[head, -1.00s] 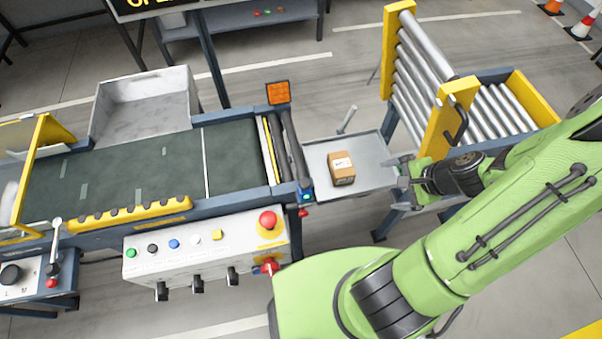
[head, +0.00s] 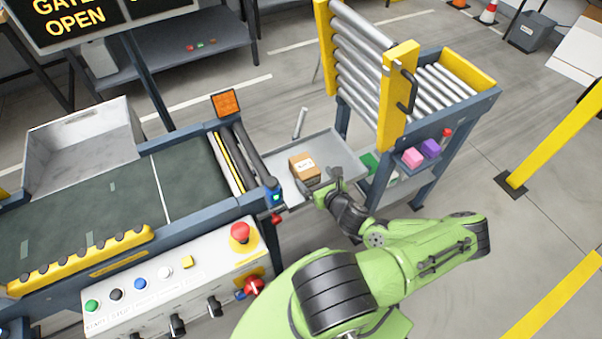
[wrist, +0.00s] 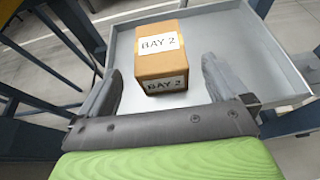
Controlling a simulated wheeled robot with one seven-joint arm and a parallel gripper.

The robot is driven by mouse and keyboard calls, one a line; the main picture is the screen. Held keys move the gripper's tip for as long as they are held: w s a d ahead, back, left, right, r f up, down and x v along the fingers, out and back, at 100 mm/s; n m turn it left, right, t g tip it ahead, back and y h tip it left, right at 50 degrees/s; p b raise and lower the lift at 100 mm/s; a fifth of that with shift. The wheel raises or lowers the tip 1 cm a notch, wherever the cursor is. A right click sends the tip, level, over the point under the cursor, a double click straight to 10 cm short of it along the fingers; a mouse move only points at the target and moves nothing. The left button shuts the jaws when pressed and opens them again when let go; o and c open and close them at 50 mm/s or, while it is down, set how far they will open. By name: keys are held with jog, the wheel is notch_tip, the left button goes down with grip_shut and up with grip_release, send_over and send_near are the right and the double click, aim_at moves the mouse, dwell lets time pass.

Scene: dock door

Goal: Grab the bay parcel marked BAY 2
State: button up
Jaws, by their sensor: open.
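The brown cardboard parcel (head: 304,167) stands on the grey metal tray (head: 345,153) between the belt's end and the roller gate. In the wrist view the parcel (wrist: 160,56) shows white labels reading BAY 2 on its top and near side. My gripper (head: 322,187) is at the tray's near side, close to the parcel. In the wrist view my gripper (wrist: 158,85) is open, with one finger on each side of the parcel's near end. The fingers look apart from the parcel.
The raised roller gate (head: 398,95) stands right of the tray. The conveyor belt (head: 110,205) ends at the left, beside a control box with a red button (head: 240,233).

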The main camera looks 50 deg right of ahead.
aim_at(305, 167)
jog(key=b+x, duration=0.2)
jog(key=x, duration=0.6)
jog(key=shift+w+f, duration=0.15)
jog(key=shift+f, duration=0.1)
jog(key=shift+r, duration=0.1)
jog(key=shift+c, duration=0.3)
jog(key=c, duration=1)
notch_tip(305, 167, up, 10)
jog(key=p, duration=0.4)
jog(key=shift+p, duration=0.35)
jog(key=shift+c, duration=0.3)
